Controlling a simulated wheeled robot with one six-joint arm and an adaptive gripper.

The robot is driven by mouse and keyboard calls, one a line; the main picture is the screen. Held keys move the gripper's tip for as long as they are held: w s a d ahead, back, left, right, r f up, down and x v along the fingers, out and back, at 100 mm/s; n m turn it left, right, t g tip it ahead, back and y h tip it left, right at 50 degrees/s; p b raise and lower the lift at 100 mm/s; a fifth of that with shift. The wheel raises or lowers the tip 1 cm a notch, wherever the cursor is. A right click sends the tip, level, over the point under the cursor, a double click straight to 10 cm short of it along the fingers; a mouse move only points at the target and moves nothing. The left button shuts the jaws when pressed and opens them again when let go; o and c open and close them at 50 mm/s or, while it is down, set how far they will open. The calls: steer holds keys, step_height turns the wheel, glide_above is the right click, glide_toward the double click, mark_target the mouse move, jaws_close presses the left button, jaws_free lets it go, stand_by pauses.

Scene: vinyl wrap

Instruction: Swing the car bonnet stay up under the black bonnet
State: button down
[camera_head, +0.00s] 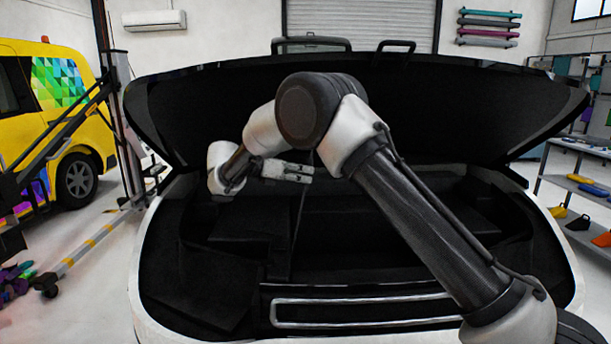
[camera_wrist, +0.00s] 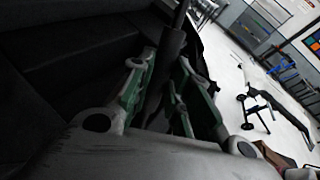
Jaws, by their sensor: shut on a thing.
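The black bonnet (camera_head: 215,115) is raised over the open, dark engine bay of a white car. The stay is a thin dark rod (camera_head: 299,215); in the head view it runs from my gripper down into the bay, faint against the black. My gripper (camera_head: 305,172) is over the bay, below the bonnet's underside. In the wrist view my gripper (camera_wrist: 165,85) is shut on the stay (camera_wrist: 170,55), which passes between the green and grey fingers. The stay's upper end and any socket under the bonnet cannot be made out.
My arm crosses the bay from the right front and hides part of the bonnet and bay. A grey-outlined front panel (camera_head: 360,312) edges the bay. A yellow van (camera_head: 60,125) and a lift post (camera_head: 120,110) stand left, a shelf rack (camera_head: 580,180) right.

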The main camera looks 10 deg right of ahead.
steer(key=shift+a, duration=0.2)
steer(key=c, duration=1.3)
jaws_free()
steer(key=shift+a, duration=0.1)
steer(key=v, duration=1.2)
